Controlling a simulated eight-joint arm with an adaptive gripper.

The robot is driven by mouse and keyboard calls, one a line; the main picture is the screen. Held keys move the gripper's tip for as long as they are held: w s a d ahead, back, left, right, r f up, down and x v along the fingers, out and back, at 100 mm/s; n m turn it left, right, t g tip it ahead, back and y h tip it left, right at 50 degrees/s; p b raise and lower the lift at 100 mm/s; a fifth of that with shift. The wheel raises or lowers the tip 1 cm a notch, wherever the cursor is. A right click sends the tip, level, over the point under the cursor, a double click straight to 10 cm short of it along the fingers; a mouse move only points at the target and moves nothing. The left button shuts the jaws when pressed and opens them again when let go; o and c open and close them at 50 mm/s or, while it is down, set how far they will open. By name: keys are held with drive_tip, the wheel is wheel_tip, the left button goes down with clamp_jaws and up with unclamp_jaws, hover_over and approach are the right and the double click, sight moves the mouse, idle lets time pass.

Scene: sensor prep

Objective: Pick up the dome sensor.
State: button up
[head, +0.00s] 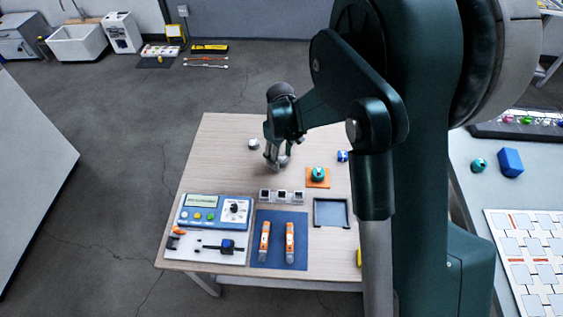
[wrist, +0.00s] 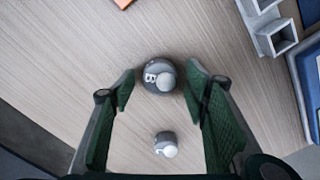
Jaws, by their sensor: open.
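A round grey sensor with a pale dome top and a white mark (wrist: 158,76) lies between my fingertips in the wrist view. I take it for the dome sensor. In the head view it is mostly hidden behind my gripper (head: 277,163). The gripper also shows in the wrist view (wrist: 160,93); it is open, a finger on each side of the sensor. The right fingertip is very close to it; I cannot tell whether it touches. A smaller grey and white sensor (wrist: 165,145) stands nearer the palm; it also shows in the head view (head: 254,144).
A green round piece (head: 318,173) sits on an orange mat, with a blue and white piece (head: 342,156) behind. Small grey cups (head: 282,196), a black-rimmed tray (head: 331,213), a blue mat (head: 277,253) and a meter box (head: 214,211) fill the near table.

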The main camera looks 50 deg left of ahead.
sight(281, 156)
idle(0.5)
drive_tip(key=c, duration=1)
drive_tip(key=shift+r, duration=0.15)
drive_tip(key=shift+r+p, duration=0.95)
drive_tip(key=shift+r, duration=3.9)
